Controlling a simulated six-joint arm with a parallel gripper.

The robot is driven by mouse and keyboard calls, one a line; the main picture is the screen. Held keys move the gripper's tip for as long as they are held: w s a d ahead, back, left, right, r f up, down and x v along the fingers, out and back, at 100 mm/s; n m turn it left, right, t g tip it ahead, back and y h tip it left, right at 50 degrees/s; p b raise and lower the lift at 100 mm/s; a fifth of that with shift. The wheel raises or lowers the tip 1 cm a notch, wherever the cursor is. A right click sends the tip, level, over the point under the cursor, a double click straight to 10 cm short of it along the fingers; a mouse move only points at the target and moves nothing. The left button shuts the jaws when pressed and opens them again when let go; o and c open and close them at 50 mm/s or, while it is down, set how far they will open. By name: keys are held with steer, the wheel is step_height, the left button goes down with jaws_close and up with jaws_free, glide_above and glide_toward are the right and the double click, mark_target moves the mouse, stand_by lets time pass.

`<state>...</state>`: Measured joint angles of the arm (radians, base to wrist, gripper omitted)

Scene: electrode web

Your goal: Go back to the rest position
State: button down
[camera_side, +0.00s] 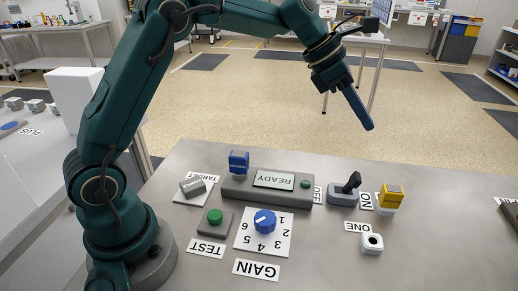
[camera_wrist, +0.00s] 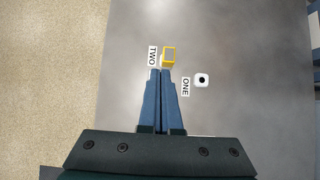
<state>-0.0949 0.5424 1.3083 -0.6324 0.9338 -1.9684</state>
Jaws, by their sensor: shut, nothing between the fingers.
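My gripper (camera_side: 367,124) is raised well above the table, over its far right part, with its long blue fingers pointing down and to the right. In the wrist view the fingers (camera_wrist: 160,73) lie side by side, shut, with nothing held between them. A yellow block (camera_side: 391,194) sits on a white base on the table below; it also shows just past the fingertips in the wrist view (camera_wrist: 169,55). A white socket with a dark hole (camera_side: 372,243) stands by the label ONE; it shows in the wrist view too (camera_wrist: 202,80).
On the metal table (camera_side: 330,265) stand a READY panel (camera_side: 270,186), a black-handled switch (camera_side: 345,192), a blue GAIN knob (camera_side: 265,221), a green TEST button (camera_side: 215,217), a blue block (camera_side: 239,161) and a grey block (camera_side: 193,186). The air around my gripper is clear.

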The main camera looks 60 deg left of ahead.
steer(key=s+r+m+t+y, duration=0.1)
steer(key=s+r+m, duration=0.3)
steer(key=s, duration=0.2)
steer(key=s+r+m+y, duration=0.1)
steer(key=s+r+m, duration=0.25)
steer(key=s, duration=0.35)
steer(key=s+a+f+m+y, duration=0.1)
steer(key=s+a+f+m, duration=0.1)
steer(key=s+f+m, duration=0.3)
steer(key=s+a+f+m+y, duration=0.2)
steer(key=s+f+m, duration=0.3)
steer(key=s+m, duration=0.4)
steer(key=a+m, duration=0.1)
steer(key=m, duration=0.4)
steer(key=shift+s+a+g, duration=0.15)
steer(key=shift+a+g, duration=0.05)
steer(key=shift+g, duration=0.2)
steer(key=shift+m, duration=0.25)
